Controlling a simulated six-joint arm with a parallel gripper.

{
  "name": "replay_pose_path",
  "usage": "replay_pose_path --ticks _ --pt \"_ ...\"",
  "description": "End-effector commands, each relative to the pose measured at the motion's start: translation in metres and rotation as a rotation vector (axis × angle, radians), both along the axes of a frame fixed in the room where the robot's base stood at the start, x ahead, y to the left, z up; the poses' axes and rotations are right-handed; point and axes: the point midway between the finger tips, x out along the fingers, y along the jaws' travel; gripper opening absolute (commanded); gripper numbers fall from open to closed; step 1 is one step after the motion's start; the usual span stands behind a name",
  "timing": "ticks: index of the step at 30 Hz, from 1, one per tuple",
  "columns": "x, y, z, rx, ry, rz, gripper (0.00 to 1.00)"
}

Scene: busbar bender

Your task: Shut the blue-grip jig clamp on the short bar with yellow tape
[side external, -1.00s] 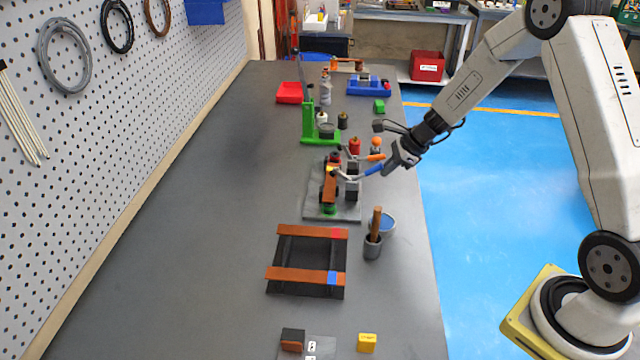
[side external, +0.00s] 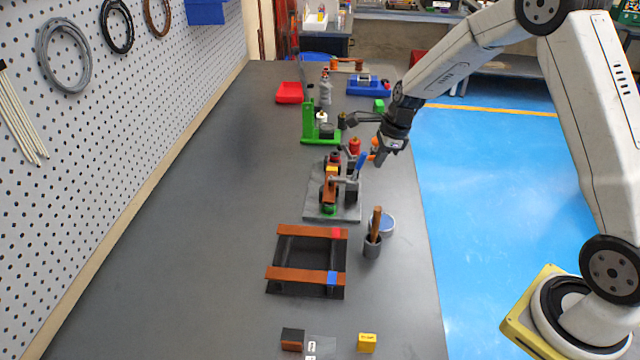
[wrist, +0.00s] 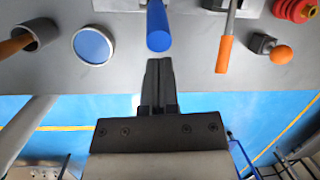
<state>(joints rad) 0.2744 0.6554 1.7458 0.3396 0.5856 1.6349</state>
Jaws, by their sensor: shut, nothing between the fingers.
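The jig (side external: 314,208) is a grey plate on the bench holding a short copper-coloured bar (side external: 329,188) with yellow tape (side external: 331,171). The clamp's blue grip (side external: 361,164) stands steeply up at the jig's right side. The clamp arm (side external: 345,181) reaches left towards the bar; I cannot tell whether it presses on it. My gripper (side external: 381,160) is to the right of the blue grip, pointing down. In the wrist view my gripper (wrist: 158,64) is shut and empty, with the blue grip (wrist: 158,28) just ahead of its fingertips, apparently apart.
An orange grip (wrist: 224,55) and an orange ball knob (wrist: 281,54) are right of the blue grip in the wrist view. A pot with a brush (side external: 373,247) and a blue-filled dish (side external: 383,224) stand in front. A green tool (side external: 309,125) is behind. The bench's left side is clear.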

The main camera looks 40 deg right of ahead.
Motion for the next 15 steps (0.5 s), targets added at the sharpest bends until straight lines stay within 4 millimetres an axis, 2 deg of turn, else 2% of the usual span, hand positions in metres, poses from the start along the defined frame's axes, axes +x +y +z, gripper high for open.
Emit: replay_pose_path --ticks 15 --pt "0.018 0.018 0.016 0.001 -0.002 0.001 0.0"
